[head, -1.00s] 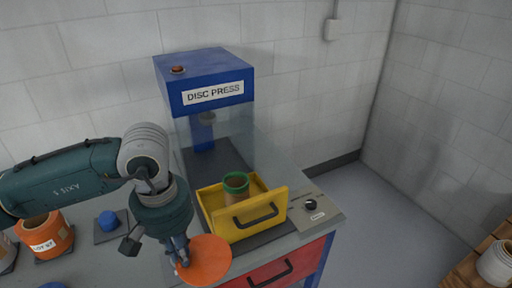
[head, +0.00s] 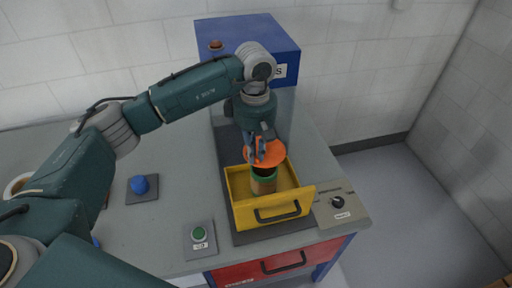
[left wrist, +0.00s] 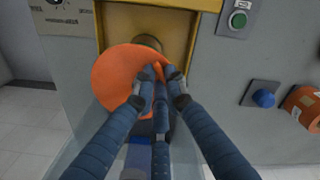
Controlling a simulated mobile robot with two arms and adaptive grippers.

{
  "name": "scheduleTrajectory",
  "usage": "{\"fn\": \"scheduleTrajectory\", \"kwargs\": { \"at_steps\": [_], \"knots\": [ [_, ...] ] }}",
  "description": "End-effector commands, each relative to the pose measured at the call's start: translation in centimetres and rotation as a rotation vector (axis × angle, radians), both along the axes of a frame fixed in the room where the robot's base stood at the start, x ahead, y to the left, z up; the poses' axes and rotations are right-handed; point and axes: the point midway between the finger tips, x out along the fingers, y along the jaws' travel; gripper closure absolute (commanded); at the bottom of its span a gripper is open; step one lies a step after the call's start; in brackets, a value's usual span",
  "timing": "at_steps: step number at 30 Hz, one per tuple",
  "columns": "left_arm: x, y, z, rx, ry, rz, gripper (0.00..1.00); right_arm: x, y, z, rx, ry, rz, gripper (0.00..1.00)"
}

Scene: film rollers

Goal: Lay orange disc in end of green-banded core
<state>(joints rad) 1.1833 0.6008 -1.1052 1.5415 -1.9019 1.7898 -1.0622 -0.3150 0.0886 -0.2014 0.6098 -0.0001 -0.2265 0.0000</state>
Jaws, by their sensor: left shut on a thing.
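My left gripper (head: 256,158) is shut on the orange disc (head: 273,153), gripping it by its edge. The disc is tilted, just above and behind the top of the green-banded core (head: 263,186). The core stands upright in the yellow drawer (head: 240,212), its dark open end partly showing. I cannot tell whether disc and core touch. In the left wrist view the fingers (left wrist: 160,75) pinch the disc (left wrist: 118,75), which covers part of the core (left wrist: 148,42). My right gripper is not in view.
The blue disc press (head: 225,33) stands behind the drawer, with a clear guard around its opening. A green button (head: 198,234), a blue knob (head: 139,184) and a dial panel (head: 340,205) sit on the grey bench. Bench room is free left of the drawer.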

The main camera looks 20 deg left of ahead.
Motion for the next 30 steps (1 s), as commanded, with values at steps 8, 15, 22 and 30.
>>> {"fn": "scheduleTrajectory", "kwargs": {
  "at_steps": [8,15,22,30],
  "knots": [
    [0.0,0.0,-3.0,0.000,0.001,-0.002,1.00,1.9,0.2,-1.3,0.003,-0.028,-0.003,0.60],
    [0.1,0.0,-5.5,0.000,-0.002,-0.002,1.00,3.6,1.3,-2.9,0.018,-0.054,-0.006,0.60],
    [0.0,0.0,-6.5,0.001,-0.001,-0.002,1.00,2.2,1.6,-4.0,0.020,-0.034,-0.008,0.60],
    [0.0,0.0,-6.5,0.001,-0.001,-0.002,1.00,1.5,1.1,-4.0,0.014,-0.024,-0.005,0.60]
  ]
}}
